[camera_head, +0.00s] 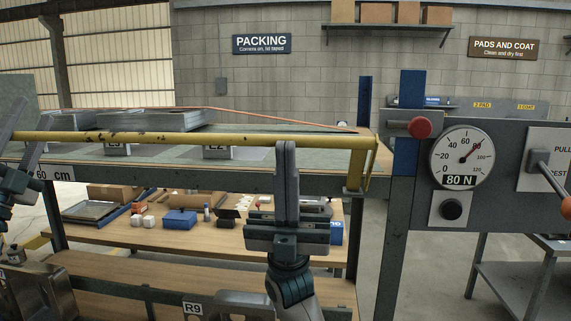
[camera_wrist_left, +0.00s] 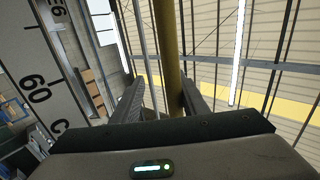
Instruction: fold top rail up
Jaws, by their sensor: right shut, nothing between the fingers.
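The top rail (camera_head: 190,138) is a worn yellow bar lying nearly level across the front of the workbench. Its bent right end (camera_head: 366,170) meets the bench by the blue post. My left gripper (camera_head: 14,112) is at the left edge of the head view, at the rail's left part. In the left wrist view the rail (camera_wrist_left: 172,45) runs between its parted fingers (camera_wrist_left: 163,95). My right gripper (camera_head: 287,146) points upward with its fingers together, and their tips overlap the rail. I cannot tell whether they touch it.
Metal trays (camera_head: 155,120) lie on the green bench top (camera_head: 255,150) behind the rail. A red knob (camera_head: 420,127) and a dial gauge (camera_head: 460,157) marked 80 N are at right. A wooden lower shelf (camera_head: 130,235) holds boxes and small items.

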